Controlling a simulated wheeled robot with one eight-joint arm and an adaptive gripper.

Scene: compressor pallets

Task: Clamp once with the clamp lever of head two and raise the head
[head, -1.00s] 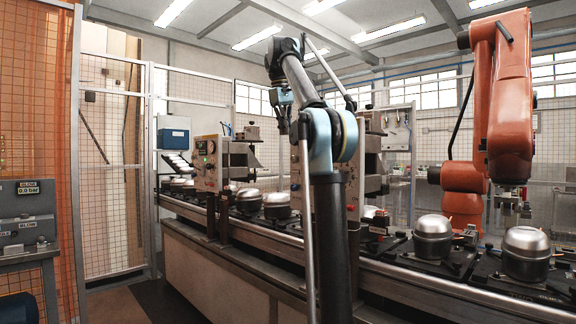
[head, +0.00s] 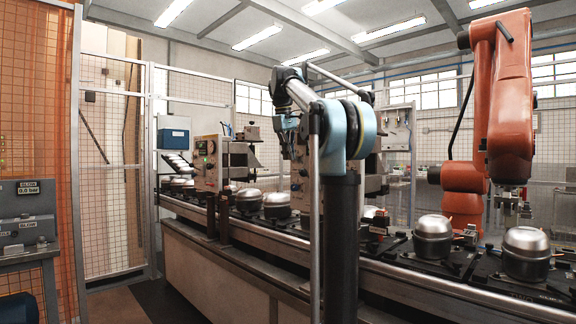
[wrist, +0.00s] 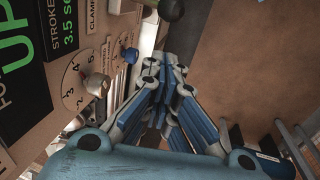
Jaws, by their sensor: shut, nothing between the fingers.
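My gripper (wrist: 160,68) is shut and empty in the wrist view, beside a beige control panel (wrist: 35,140). The panel bears a green "UP" display (wrist: 38,35), a label reading "CLAMP" (wrist: 92,15), a numbered dial with a pale knob (wrist: 98,84) and a blue knob (wrist: 129,54). A dark rounded knob (wrist: 170,8) shows at the top edge, beyond the fingertips and apart from them; I cannot tell whether it is the clamp lever. In the head view my gripper (head: 287,132) is by a machine head (head: 374,162) partly hidden behind my arm.
Another machine head (head: 207,165) stands farther left along the conveyor (head: 400,276). Silver compressors (head: 433,240) sit on dark pallets along it. An orange robot arm (head: 510,120) stands at right. A mesh fence (head: 112,180) is at left.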

